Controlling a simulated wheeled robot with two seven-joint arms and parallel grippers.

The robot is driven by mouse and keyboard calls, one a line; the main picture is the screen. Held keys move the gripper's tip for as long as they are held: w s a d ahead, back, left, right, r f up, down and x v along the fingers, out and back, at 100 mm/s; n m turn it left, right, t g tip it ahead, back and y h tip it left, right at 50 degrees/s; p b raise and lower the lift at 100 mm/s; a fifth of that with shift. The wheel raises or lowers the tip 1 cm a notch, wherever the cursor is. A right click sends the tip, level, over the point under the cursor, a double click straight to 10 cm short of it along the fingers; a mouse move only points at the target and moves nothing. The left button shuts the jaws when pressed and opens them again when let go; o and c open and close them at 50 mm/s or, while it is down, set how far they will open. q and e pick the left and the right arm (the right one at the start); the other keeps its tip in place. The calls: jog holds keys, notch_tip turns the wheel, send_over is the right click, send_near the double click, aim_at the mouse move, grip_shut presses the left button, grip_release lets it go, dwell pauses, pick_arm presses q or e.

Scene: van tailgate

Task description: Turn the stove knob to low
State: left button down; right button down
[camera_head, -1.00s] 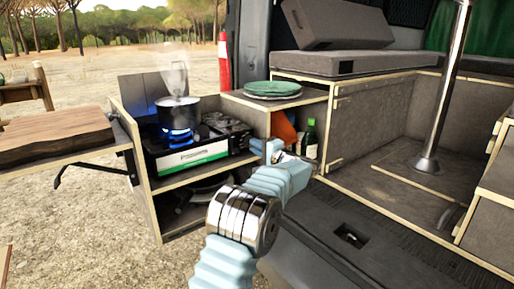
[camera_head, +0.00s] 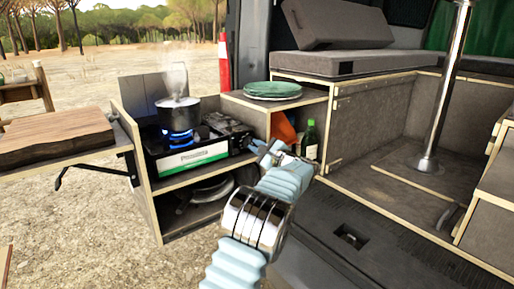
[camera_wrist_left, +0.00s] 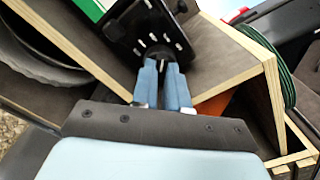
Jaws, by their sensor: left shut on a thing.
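The camping stove (camera_head: 190,158) stands on the upper shelf of the kitchen unit, black with a green and white front. A blue flame burns on it under a steaming pot (camera_head: 178,112). My left gripper (camera_head: 260,148) reaches the stove's right end. In the left wrist view, its blue fingers (camera_wrist_left: 163,66) are shut at the edge of the black control panel (camera_wrist_left: 155,28), which has white marks. The fingers are closed on the stove knob, which is mostly hidden between them, so its setting cannot be read. My right gripper is not in view.
A green plate stack (camera_head: 272,90) lies on the shelf top to the right. A green bottle (camera_head: 310,139) and an orange item (camera_head: 284,130) stand in the cubby close behind my left gripper. A wooden board (camera_head: 55,138) lies at the left.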

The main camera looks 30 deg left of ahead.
pick_arm(q)
jog(key=shift+d+f+m, duration=0.1)
jog(key=shift+m, duration=0.6)
jog(key=c, duration=1.1)
grip_release()
jog(key=shift+c, duration=0.2)
jog(key=b+v, duration=0.2)
jog(key=v, duration=1.1)
jog(key=shift+s+d, duration=0.2)
jog(key=shift+d, duration=0.15)
